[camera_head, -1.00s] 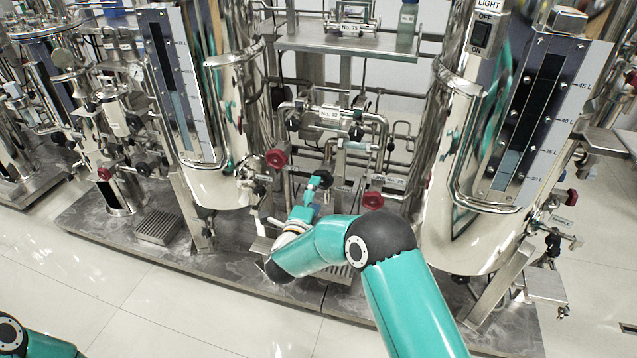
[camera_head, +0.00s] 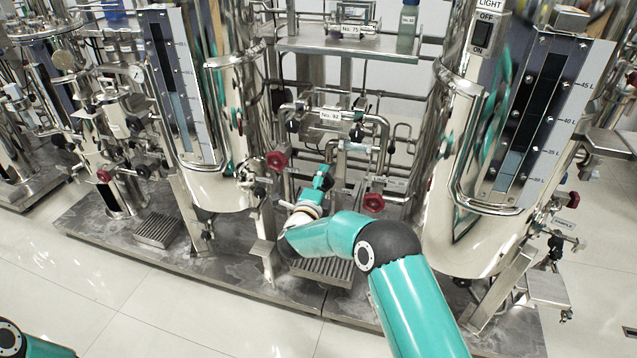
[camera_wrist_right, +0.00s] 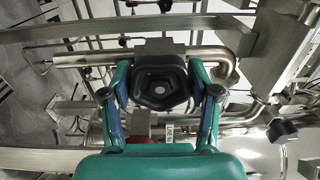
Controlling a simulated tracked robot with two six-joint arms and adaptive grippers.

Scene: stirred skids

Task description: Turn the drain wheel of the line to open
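A black wheel-like knob (camera_wrist_right: 160,84) with a pale centre lies between the two fingers of my right gripper (camera_wrist_right: 160,93) in the right wrist view. I cannot tell which wheel is the line's drain. My left gripper is out of view.
Steel tanks stand left (camera_head: 225,185) and right (camera_head: 435,215) of the pipework. A pipe labelled No. 92 (camera_head: 331,116) runs behind my right gripper. In the wrist view a red part (camera_wrist_right: 140,120) and a small label (camera_wrist_right: 170,132) show below the knob. The front floor is clear.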

